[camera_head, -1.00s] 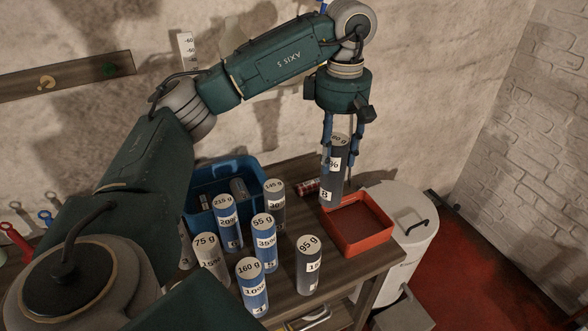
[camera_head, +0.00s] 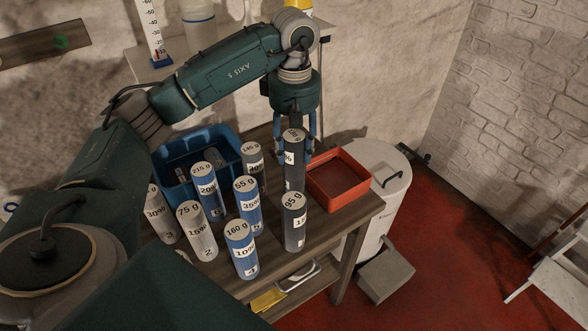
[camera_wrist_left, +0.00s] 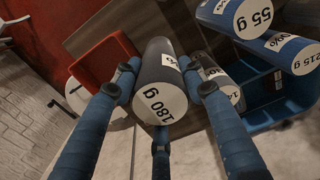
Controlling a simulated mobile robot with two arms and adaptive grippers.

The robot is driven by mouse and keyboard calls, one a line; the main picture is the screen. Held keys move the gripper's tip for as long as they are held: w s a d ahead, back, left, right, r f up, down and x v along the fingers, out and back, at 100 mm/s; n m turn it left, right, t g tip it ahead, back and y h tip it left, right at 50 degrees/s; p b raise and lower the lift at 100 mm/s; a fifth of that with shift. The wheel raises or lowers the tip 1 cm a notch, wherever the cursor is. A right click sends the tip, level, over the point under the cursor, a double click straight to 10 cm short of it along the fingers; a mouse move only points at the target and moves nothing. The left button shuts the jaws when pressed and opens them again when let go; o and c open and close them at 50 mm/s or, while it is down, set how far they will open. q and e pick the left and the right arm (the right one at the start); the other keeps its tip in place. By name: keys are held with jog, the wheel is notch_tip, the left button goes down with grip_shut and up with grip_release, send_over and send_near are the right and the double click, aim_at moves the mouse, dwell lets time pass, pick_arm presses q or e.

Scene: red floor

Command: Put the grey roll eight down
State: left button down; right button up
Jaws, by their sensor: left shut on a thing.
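The grey roll eight (camera_head: 292,177), marked 180 g on top, stands upright in my left gripper (camera_head: 297,150). The left gripper points down and its blue fingers are shut around the roll's upper part. In the left wrist view the roll (camera_wrist_left: 159,70) sits between the fingers with its 180 g end towards the camera. The roll's lower end is partly hidden behind the dark 95 g roll (camera_head: 294,228), so I cannot tell whether it touches the table. My right gripper is not in view.
A red tray (camera_head: 351,202) lies just right of the held roll. Several blue and grey rolls, such as the 55 g roll (camera_head: 248,208) and 145 g roll (camera_head: 254,168), stand to its left on the wooden table (camera_head: 329,225). A blue crate (camera_head: 174,191) is behind them.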

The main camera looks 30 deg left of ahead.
aim_at(294, 171)
pick_arm(q)
notch_tip(294, 171, down, 3)
jog(key=shift+f+p, duration=0.1)
jog(key=shift+p, duration=0.2)
notch_tip(294, 171, down, 4)
jog(key=shift+p, duration=0.65)
jog(key=shift+f, duration=0.2)
jog(key=shift+f+b, duration=0.2)
jog(key=shift+b, duration=0.1)
jog(key=c, duration=1)
grip_release()
jog(key=shift+r, duration=0.1)
